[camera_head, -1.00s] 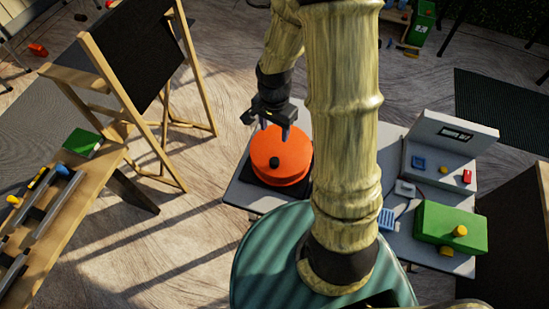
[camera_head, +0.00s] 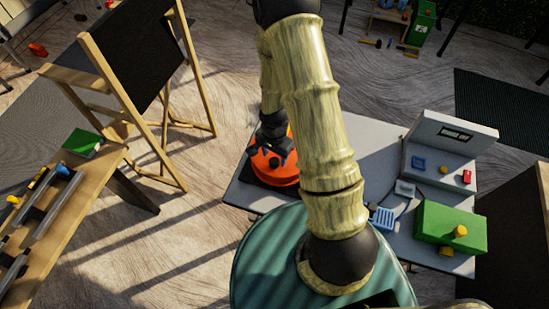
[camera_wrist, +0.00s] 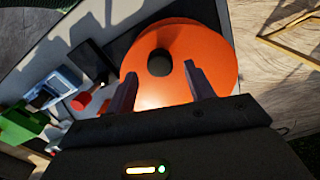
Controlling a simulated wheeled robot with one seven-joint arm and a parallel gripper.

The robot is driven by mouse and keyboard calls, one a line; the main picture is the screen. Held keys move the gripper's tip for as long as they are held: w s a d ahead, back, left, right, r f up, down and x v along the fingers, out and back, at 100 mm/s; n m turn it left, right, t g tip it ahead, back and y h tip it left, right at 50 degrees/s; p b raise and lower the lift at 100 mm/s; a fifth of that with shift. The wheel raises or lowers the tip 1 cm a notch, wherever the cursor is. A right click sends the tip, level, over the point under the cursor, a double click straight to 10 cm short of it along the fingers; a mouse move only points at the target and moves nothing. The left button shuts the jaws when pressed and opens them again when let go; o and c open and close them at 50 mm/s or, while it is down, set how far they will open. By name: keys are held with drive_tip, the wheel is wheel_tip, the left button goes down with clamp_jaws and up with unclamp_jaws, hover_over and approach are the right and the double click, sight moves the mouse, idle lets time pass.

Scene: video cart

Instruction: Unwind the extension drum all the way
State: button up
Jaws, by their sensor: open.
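The orange extension drum (camera_head: 283,175) lies flat on a dark base at the left end of the grey cart top. A black knob (camera_head: 274,162) stands up from its top face. In the wrist view the drum (camera_wrist: 215,60) fills the upper middle, with its black knob (camera_wrist: 160,62) beyond the fingertips. My gripper (camera_wrist: 158,78) is open, its two fingers apart over the drum's near part with the knob roughly in line with the gap. I cannot tell whether the fingertips touch the drum. In the head view my gripper (camera_head: 270,150) and wrist hide part of the drum.
On the cart (camera_head: 375,137) to the right stand a grey console (camera_head: 437,158) and a green box (camera_head: 450,226) with a yellow knob. Open floor lies between bench and cart.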

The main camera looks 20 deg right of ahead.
drive_tip(key=shift+f, duration=1.45)
drive_tip(key=shift+c, duration=0.2)
clamp_jaws()
